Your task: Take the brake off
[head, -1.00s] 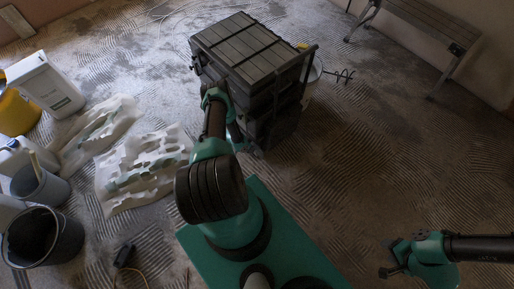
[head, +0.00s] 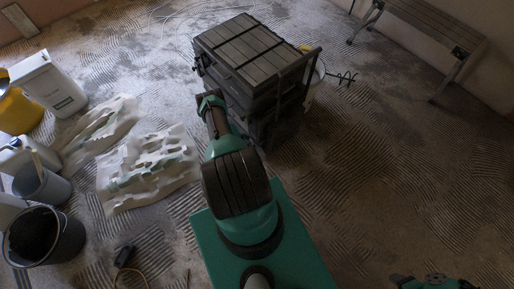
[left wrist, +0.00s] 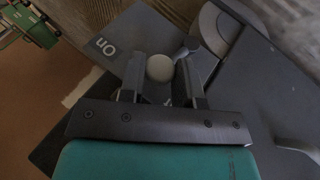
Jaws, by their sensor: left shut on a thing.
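The cart (head: 252,47) is a dark stack of boxes with a slatted grey top and a handle frame on its right. The brake shows in the left wrist view as a pale round knob (left wrist: 160,68) beside a grey plate marked "On" (left wrist: 108,47). My left gripper (left wrist: 162,84) is shut on the knob, one finger on each side. In the head view my left gripper is at the cart's near left side, where the brake is hidden. Of my right arm only a teal part shows at the bottom edge; its fingers are out of view.
Buckets (head: 43,237), a white container (head: 48,85) and a yellow bucket (head: 18,108) stand at the left. White moulded packing pieces (head: 148,165) lie left of my arm. A bench (head: 425,25) stands at the upper right. The right floor is clear.

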